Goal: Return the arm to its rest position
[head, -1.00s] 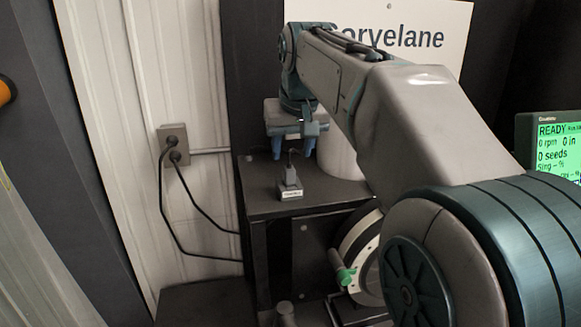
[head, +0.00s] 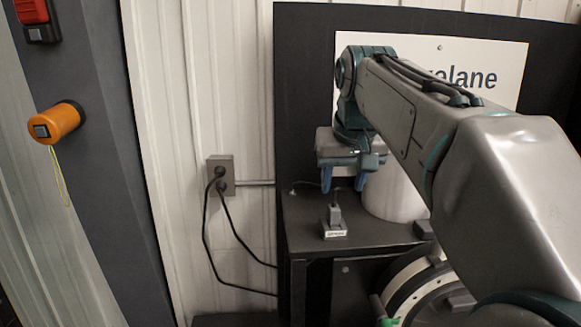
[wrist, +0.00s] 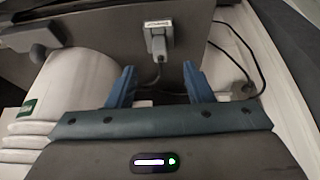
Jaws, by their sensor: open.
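My gripper (head: 343,181) is open and empty in the head view. It hangs fingers down above the dark cabinet top, close to a small grey plug in a labelled block (head: 334,225). In the wrist view the two blue fingers of my gripper (wrist: 160,88) stand wide apart. The grey plug in its block (wrist: 157,42) shows beyond them, between their lines, and is not held. My arm reaches in from the lower right of the head view, bent at the elbow.
A white cylinder (head: 393,192) stands right of the gripper on the black cabinet (head: 300,238). A white sign (head: 500,60) is behind my arm. A wall outlet (head: 220,172) with black cords is to the left. An orange lamp-like object (head: 57,123) hangs on the dark post.

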